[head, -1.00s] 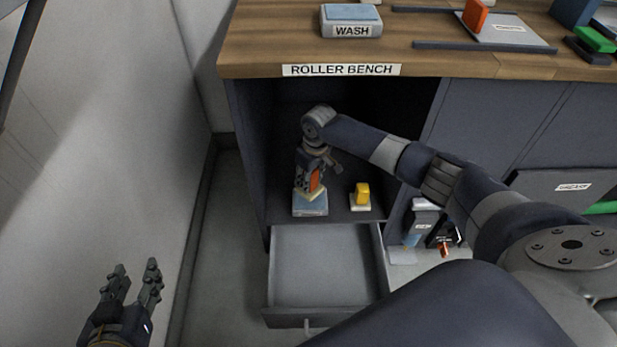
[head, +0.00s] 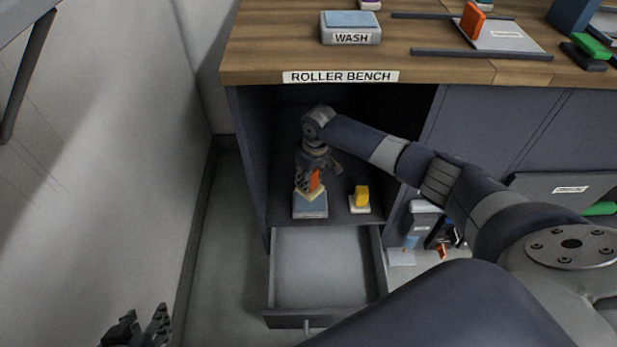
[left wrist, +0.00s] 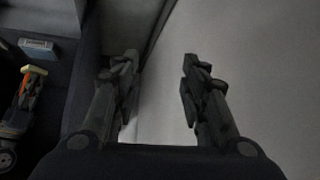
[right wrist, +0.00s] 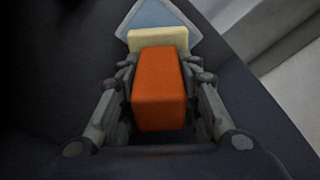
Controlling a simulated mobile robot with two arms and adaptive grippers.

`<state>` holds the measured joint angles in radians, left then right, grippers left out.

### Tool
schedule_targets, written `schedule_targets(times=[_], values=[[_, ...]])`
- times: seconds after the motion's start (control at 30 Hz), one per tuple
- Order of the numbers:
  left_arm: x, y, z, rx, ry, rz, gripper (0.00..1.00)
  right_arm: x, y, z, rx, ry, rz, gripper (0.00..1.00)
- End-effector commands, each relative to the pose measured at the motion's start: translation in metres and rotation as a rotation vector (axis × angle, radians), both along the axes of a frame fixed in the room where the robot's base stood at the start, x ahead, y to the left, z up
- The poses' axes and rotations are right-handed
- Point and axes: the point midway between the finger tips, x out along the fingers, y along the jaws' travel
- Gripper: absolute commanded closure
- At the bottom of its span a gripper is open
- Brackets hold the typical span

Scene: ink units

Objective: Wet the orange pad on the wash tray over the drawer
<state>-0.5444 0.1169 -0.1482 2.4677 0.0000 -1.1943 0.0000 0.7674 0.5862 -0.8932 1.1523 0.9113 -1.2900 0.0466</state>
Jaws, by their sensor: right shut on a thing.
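The orange pad (head: 315,181) has an orange block handle and a cream base. My right gripper (right wrist: 160,72) is shut on the handle inside the open cabinet bay. The wash tray (head: 311,210), grey with a blue top, sits on the bay floor above the open drawer (head: 318,270). The pad's cream base (right wrist: 158,40) is over the tray's blue surface (right wrist: 160,14). I cannot tell whether they touch. My left gripper (left wrist: 158,72) is open and empty beside the pale wall; in the head view it shows at the bottom left.
A yellow block on a cream base (head: 361,197) stands right of the tray. Another tray labelled WASH (head: 351,29) is on the bench top, with an orange block (head: 473,21) on a plate (head: 512,36) and a green block (head: 594,44) farther right. The drawer looks empty.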

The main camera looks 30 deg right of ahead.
Motion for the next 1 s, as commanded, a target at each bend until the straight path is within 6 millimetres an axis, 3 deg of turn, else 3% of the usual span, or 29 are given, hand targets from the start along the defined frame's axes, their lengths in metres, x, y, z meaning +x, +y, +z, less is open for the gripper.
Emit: schedule_targets(times=[1.0], values=[[-0.075, 0.024, -0.028, 0.073, 0.348, 0.029, 0.60, 0.000, 0.000, 0.013, 0.000, 0.000, 0.000, 0.88]])
